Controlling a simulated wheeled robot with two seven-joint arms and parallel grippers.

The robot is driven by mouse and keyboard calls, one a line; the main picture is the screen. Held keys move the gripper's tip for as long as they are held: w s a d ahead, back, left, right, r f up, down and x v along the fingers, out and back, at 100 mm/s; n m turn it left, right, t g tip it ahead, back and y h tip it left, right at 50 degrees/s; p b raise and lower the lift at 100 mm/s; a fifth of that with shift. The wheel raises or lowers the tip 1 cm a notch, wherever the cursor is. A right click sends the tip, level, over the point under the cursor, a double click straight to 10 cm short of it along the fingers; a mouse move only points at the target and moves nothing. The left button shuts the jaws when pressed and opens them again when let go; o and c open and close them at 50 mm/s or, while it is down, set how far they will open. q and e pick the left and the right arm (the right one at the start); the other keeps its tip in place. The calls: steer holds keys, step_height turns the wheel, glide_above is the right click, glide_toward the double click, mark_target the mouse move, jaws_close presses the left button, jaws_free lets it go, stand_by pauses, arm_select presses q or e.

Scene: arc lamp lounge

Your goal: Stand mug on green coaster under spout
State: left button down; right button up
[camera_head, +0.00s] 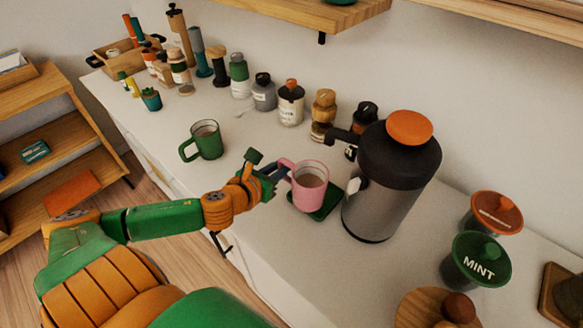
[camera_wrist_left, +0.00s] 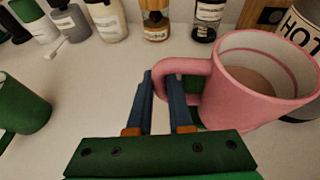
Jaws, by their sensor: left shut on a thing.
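A pink mug (camera_head: 309,187) with brown contents stands upright over the green coaster (camera_head: 328,204), in front of the dispenser (camera_head: 384,185). I cannot tell whether its base touches the coaster. The dispenser is grey with a black top, an orange lid and a black spout (camera_head: 341,134) at its left. My left gripper (camera_head: 279,170) is shut on the mug's handle from the left. In the left wrist view the fingers (camera_wrist_left: 168,90) meet the handle of the pink mug (camera_wrist_left: 250,85). My right gripper is not in view.
A green mug (camera_head: 206,140) stands on the counter to the left of my gripper. Jars and bottles (camera_head: 290,102) line the wall behind. A mint canister (camera_head: 477,262) and an orange-lidded canister (camera_head: 494,212) stand at right.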

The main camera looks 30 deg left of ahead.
arm_select(q)
steer(key=w, duration=0.3)
steer(key=shift+w+a+r, duration=0.1)
steer(key=shift+w, duration=0.3)
steer(key=f, duration=0.3)
steer(key=shift+w, duration=0.25)
steer(key=shift+f, duration=0.35)
steer(key=c, duration=0.8)
jaws_free()
steer(key=shift+c, duration=0.2)
steer(key=shift+s, duration=0.1)
